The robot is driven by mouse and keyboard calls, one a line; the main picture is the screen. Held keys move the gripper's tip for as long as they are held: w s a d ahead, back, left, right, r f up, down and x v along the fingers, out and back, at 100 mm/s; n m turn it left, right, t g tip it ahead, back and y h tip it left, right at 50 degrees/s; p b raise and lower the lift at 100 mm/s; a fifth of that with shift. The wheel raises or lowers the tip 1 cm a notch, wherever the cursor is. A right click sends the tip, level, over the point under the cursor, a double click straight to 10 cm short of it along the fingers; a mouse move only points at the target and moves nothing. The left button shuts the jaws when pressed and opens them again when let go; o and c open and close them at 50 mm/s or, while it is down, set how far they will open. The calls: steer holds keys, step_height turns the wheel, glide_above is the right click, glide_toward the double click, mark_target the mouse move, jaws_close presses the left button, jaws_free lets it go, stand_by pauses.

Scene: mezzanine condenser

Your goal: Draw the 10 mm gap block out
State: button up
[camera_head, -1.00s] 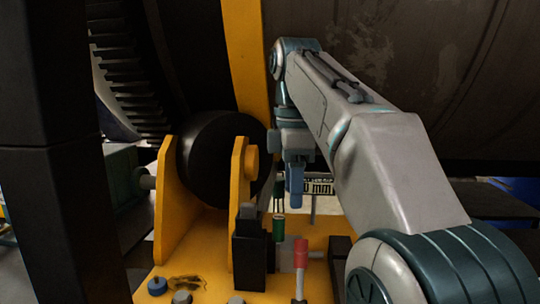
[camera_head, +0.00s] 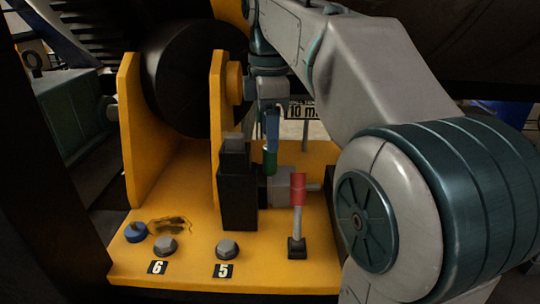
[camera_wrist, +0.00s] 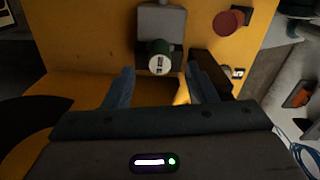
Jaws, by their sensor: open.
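A green-handled piece (camera_head: 270,172), seemingly the gap block's grip, stands behind the black upright block (camera_head: 239,190) in the head view, partly hidden by my fingers. In the wrist view its round green end (camera_wrist: 158,48) has a pale marked face, too small to read, beside a grey block (camera_wrist: 162,20). My gripper (camera_head: 271,138) points down over the green piece, blue fingers close above or around its top; I cannot tell if they touch. In the wrist view my gripper (camera_wrist: 163,88) is open, and the green end lies beyond and between the fingertips. The block's body is not clearly visible.
A red-handled lever (camera_head: 298,188) stands just right. A "10 m…" sign (camera_head: 302,111) is partly hidden behind my arm. The yellow base (camera_head: 190,255) carries bolts labelled 6 (camera_head: 165,246) and 5 (camera_head: 227,249) and a blue cap (camera_head: 136,232). A black roller (camera_head: 185,80) stands behind.

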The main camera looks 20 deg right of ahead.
mark_target(270, 156)
steer(key=shift+f, duration=3.05)
jaws_close()
steer(key=shift+r, duration=0.2)
steer(key=shift+r+p, duration=2.3)
steer(key=shift+r, duration=0.05)
steer(key=shift+r+p, duration=0.45)
steer(key=shift+r, duration=0.8)
steer(key=shift+r, duration=0.1)
